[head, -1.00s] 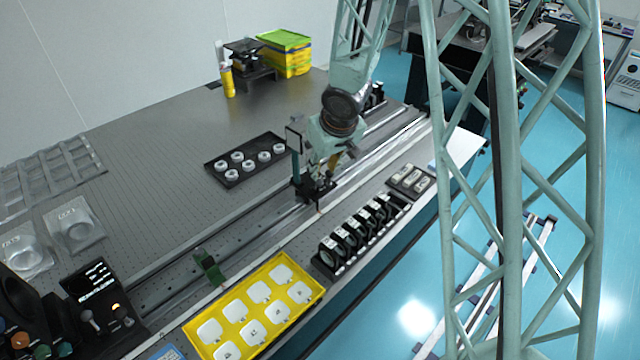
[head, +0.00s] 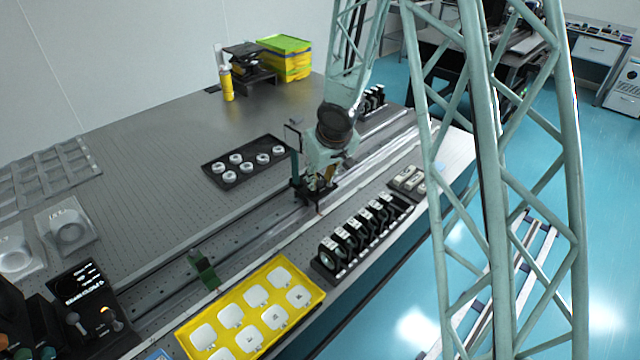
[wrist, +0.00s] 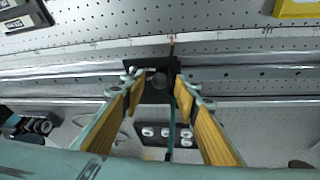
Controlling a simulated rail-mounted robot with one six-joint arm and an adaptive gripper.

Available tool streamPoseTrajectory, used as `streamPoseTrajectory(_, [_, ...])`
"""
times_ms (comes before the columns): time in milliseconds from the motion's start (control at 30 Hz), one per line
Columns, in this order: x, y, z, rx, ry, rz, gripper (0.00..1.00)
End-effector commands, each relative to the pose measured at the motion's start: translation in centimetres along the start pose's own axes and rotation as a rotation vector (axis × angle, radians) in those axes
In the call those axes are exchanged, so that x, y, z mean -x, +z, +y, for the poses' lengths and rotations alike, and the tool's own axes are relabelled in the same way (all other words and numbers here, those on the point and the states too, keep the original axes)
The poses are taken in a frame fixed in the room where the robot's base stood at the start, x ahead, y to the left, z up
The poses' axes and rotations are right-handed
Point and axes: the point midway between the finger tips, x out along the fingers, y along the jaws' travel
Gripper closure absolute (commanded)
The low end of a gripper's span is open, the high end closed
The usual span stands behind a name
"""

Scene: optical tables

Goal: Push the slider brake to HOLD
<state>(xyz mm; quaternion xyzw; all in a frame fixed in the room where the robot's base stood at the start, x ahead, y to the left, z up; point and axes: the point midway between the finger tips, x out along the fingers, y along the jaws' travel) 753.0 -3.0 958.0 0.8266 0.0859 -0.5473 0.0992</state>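A black control box (head: 88,290) stands at the front left of the table in the head view. It has white lettering too small to read, a grey lever (head: 75,321) and a lit amber lamp. I cannot tell which lever position is HOLD. My gripper (head: 322,181) is far from this box, low over a dark carriage (head: 298,190) on the rail. In the wrist view my gripper (wrist: 156,78) is open, with yellow-padded fingers on either side of the carriage's dark block (wrist: 155,90). Whether the fingers touch it is unclear.
A green plate (head: 203,268) stands on the rail nearer the control box. A yellow tray (head: 315,303) and a row of black mounts (head: 325,272) line the front edge. A black tray of white rings (head: 211,181) lies behind the rail.

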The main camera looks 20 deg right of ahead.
Motion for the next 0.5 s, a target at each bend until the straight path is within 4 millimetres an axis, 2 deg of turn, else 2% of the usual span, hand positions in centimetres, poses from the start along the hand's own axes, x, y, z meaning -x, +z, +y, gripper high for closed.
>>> streamPoseTrajectory(167, [-0.76, -0.01, 0.00, 0.000, 0.000, 0.001, 0.71])
streamPoseTrajectory(500, [-0.91, -0.05, 0.01, 0.000, 0.000, 0.001, 0.71])
